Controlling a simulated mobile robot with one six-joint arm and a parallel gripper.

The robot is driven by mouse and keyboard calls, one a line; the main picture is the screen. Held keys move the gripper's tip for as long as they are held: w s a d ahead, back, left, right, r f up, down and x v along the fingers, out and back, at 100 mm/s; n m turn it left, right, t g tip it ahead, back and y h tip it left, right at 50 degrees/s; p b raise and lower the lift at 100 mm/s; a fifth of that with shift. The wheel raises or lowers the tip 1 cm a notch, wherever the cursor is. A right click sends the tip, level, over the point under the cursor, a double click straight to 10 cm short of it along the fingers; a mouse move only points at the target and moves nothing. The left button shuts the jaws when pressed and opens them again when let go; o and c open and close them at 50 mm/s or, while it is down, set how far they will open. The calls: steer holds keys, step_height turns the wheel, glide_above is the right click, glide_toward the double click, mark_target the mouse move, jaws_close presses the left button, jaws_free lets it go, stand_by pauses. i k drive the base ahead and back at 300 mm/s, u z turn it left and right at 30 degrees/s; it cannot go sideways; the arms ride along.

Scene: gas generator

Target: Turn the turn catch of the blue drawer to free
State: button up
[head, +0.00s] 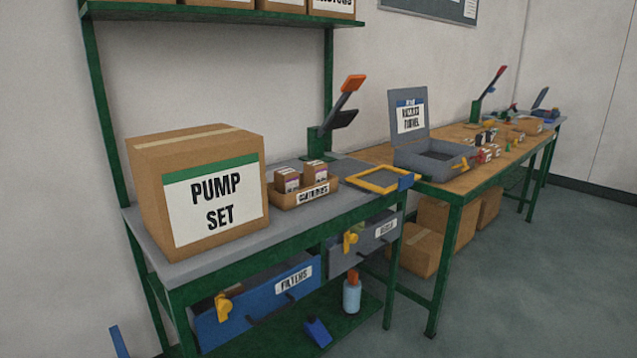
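Whether the catch is locked or free is hard to tell at this size. A grey drawer (365,248) to its right has a similar yellow turn catch (350,241). My gripper is not in view.
A "PUMP SET" carton (200,190) stands on the bench. A yellow frame (382,179) lies at the bench's right end. A bottle (352,292) and a blue scoop-like object (317,332) are on the green lower shelf. The floor at the right (530,290) is clear.

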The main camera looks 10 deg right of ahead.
mark_target(224, 307)
steer(key=u, duration=0.2)
steer(key=k, duration=0.75)
steer(key=u, duration=0.55)
steer(key=k, duration=0.6)
steer(key=u, duration=0.65)
steer(key=i, duration=0.85)
steer(key=u, duration=0.35)
